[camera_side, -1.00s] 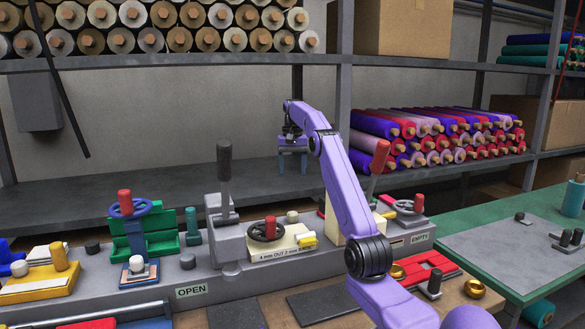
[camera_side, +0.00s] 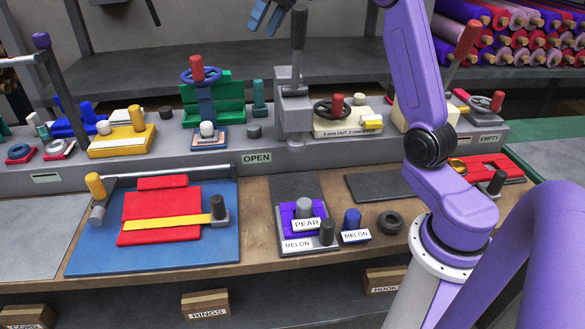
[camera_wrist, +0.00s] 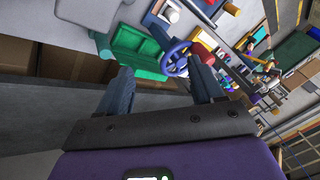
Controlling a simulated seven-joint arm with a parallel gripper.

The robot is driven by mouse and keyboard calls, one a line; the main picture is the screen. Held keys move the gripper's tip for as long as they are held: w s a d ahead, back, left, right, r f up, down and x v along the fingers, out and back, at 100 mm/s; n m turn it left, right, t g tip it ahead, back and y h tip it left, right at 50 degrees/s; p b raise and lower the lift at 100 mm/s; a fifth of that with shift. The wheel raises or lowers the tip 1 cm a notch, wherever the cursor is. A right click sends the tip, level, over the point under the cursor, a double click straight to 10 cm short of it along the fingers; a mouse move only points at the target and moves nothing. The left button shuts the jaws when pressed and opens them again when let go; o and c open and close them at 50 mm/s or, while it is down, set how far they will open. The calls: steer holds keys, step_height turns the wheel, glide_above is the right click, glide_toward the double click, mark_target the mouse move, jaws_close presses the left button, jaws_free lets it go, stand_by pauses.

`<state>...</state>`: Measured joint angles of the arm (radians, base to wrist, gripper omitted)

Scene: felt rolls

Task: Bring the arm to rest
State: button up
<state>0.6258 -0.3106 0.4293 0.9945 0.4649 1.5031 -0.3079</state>
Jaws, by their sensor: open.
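My arm (camera_side: 405,75) is lilac and rises from a round base at the right of the side view. My gripper (camera_side: 265,17) shows at the top edge, with its two blue fingers apart and tilted; the rest of it is cut off. It is up in the air behind and above the bench, left of the tall grey lever (camera_side: 298,30). In the wrist view my gripper (camera_wrist: 163,85) is open, with nothing between its fingers. Beyond them are a green block (camera_wrist: 137,52) and a blue handwheel (camera_wrist: 174,58).
The bench has a red-and-yellow piece on a blue mat (camera_side: 215,252), a purple block (camera_side: 290,213) with PEAR and MELON labels, and a black ring (camera_side: 390,222). Felt rolls (camera_side: 500,35) fill a rear shelf. The tall lever and red-topped handwheel (camera_side: 200,75) stand up from the grey rail.

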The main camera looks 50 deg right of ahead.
steer(key=s+a+r+n+y, duration=0.2)
steer(key=s+a+r+n, duration=0.15)
steer(key=a, duration=0.75)
steer(key=s+a+r+n+y, duration=0.2)
steer(key=a+r+n+y, duration=0.15)
steer(key=a, duration=0.65)
steer(key=s+a+r+n+g+y, duration=0.25)
steer(key=s+a+n, duration=0.35)
steer(key=s+a, duration=0.75)
steer(key=s+d+f+g+h, duration=0.25)
steer(key=s+f+h, duration=0.25)
steer(key=s+f, duration=0.7)
steer(key=s+d+f+h, duration=0.3)
steer(key=d+f, duration=0.3)
steer(key=f, duration=0.2)
steer(key=s+d+f+t+h, duration=0.1)
steer(key=s+d+f+h, duration=0.3)
steer(key=d+f, duration=0.3)
step_height(320, 180, down, 2)
steer(key=shift+s+d+f+m, duration=0.1)
steer(key=shift+s+d+m, duration=0.15)
steer(key=shift+s, duration=0.6)
